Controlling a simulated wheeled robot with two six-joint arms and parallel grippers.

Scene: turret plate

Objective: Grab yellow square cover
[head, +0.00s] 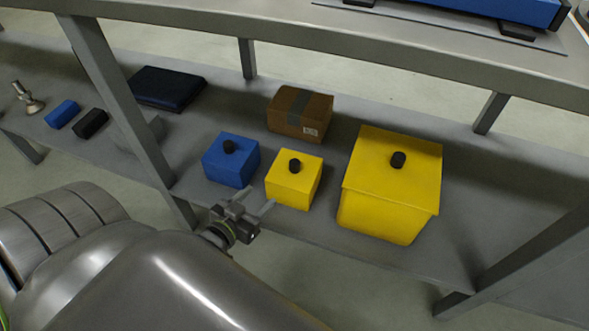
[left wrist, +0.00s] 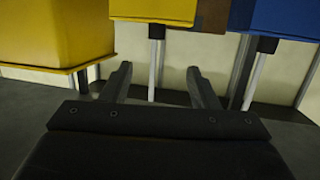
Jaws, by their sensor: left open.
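Two yellow square-topped boxes with black knobs stand on the lower shelf. The small yellow one (head: 292,184) is in the middle, and the large yellow one (head: 385,195), with an overhanging cover, is to its right. In the left wrist view, the large one (left wrist: 50,35) is at upper left and the small one (left wrist: 150,8) at top centre. My left gripper (head: 256,200) is open and empty, just in front and left of the small yellow box, apart from its knob. In the left wrist view its fingers (left wrist: 159,70) are spread. My right gripper is not in view.
A blue box (head: 230,160) with a black knob stands left of the small yellow one. A brown carton (head: 299,112) is behind.

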